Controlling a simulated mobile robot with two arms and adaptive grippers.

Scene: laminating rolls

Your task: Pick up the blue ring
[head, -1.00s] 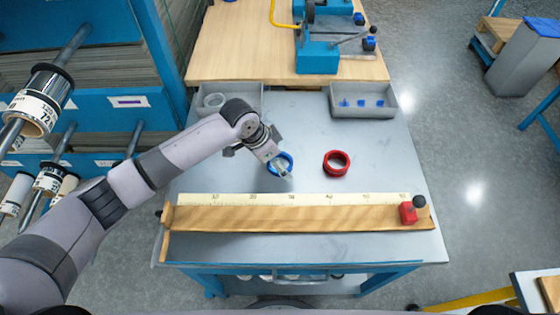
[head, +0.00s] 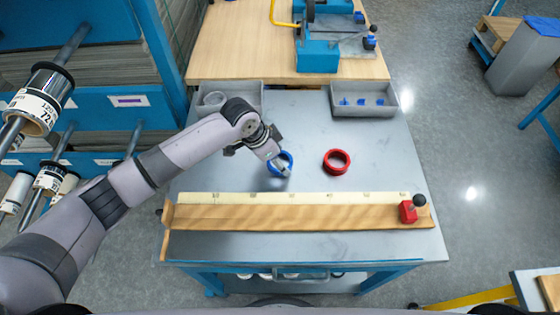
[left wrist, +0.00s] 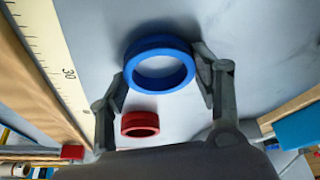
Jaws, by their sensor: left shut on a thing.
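The blue ring (head: 289,157) is over the grey worktop, left of the red ring, in the head view. My left gripper (head: 281,166) is at it and shut on it. In the left wrist view the blue ring (left wrist: 160,86) sits between the two fingers, one against each side of its outer wall. I cannot tell whether it touches the worktop or is slightly above it. My right gripper is not in view.
A red ring (head: 336,171) lies on the worktop (head: 385,150) to the right. A wooden ruler board (head: 290,217) with a red stop (head: 407,212) crosses the front. Two grey trays, left (head: 245,107) and right (head: 365,113), stand at the back.

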